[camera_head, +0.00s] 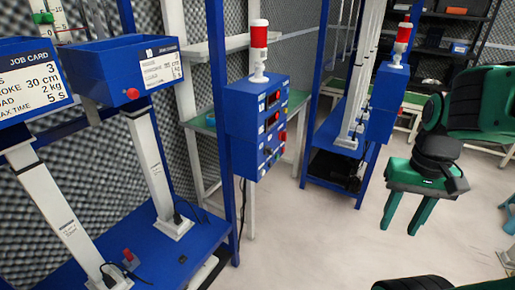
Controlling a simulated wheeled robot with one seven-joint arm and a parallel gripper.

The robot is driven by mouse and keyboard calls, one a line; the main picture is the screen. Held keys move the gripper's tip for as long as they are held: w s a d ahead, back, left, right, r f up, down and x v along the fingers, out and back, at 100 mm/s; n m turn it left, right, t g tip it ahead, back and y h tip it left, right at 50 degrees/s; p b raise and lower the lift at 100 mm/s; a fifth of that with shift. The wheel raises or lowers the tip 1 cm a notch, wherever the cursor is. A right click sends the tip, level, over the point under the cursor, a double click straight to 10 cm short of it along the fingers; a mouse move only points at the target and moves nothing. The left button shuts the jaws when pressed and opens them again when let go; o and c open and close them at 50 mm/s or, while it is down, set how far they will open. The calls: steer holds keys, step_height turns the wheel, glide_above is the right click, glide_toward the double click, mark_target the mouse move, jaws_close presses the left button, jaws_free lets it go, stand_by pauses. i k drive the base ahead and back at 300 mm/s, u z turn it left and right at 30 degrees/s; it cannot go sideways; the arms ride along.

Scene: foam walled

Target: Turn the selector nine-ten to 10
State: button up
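I cannot pick out a selector marked nine-ten. A blue control box (246,128) on an upright post at the centre carries several small dark and red controls on its right-hand face, too small to read. A second blue control box (386,88) hangs on a post farther back. My gripper (404,227) is at the right, with two green fingers pointing down and apart. It looks open, and nothing shows between the fingers. It is to the right of both boxes and touches neither.
Red-and-white beacons (258,45) top the boxes. Job cards (30,82) and a blue bench (150,262) with white columns are at the left. A small red switch (127,255) sits on the bench. Dark shelving (425,45) stands at the back. Pale floor (320,235) between the central post and my gripper is clear.

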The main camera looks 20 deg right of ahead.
mark_target(268, 150)
steer(key=u, duration=0.75)
steer(key=k, duration=1.15)
steer(key=z, duration=1.05)
steer(key=i, duration=1)
steer(key=u, duration=0.05)
